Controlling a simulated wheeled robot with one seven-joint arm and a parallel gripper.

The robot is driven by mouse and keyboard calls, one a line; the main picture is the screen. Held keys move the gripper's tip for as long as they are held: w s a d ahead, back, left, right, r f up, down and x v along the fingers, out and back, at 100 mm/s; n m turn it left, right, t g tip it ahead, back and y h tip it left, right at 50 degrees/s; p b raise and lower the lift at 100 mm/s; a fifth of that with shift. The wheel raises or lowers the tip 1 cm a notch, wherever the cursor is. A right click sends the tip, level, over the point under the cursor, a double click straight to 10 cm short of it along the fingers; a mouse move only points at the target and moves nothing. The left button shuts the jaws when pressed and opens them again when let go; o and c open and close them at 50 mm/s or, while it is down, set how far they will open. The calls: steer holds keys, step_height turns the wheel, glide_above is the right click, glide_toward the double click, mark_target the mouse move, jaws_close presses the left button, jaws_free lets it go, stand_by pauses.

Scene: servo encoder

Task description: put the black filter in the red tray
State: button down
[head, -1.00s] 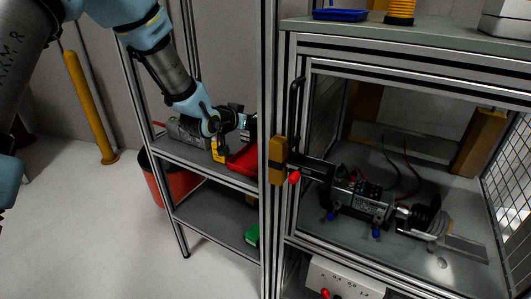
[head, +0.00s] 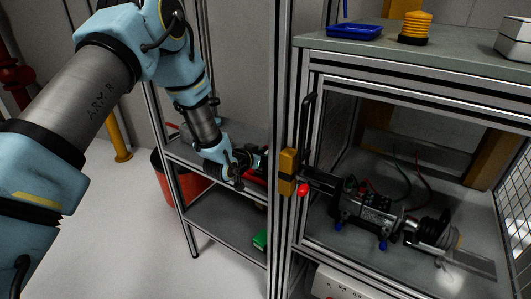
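My gripper (head: 262,160) is at the right end of the middle shelf, partly behind the frame post. It is small and dark here, and its fingers cannot be made out. The red tray (head: 256,176) shows only as a thin red strip on that shelf, just below my gripper and mostly hidden by it and the post. I cannot pick out the black filter for certain; dark shapes at my gripper blend together, so I cannot tell whether it holds anything.
The metal shelf (head: 222,223) has a green object (head: 260,240) on its lower board. A red bin (head: 182,185) stands behind it. To the right, an enclosure holds a motor rig (head: 365,210). A blue tray (head: 354,31) sits on its top. A yellow block (head: 288,165) is on the post.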

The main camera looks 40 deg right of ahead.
steer(key=shift+f, duration=0.15)
steer(key=shift+c, duration=2.1)
jaws_free()
steer(key=shift+r, duration=0.25)
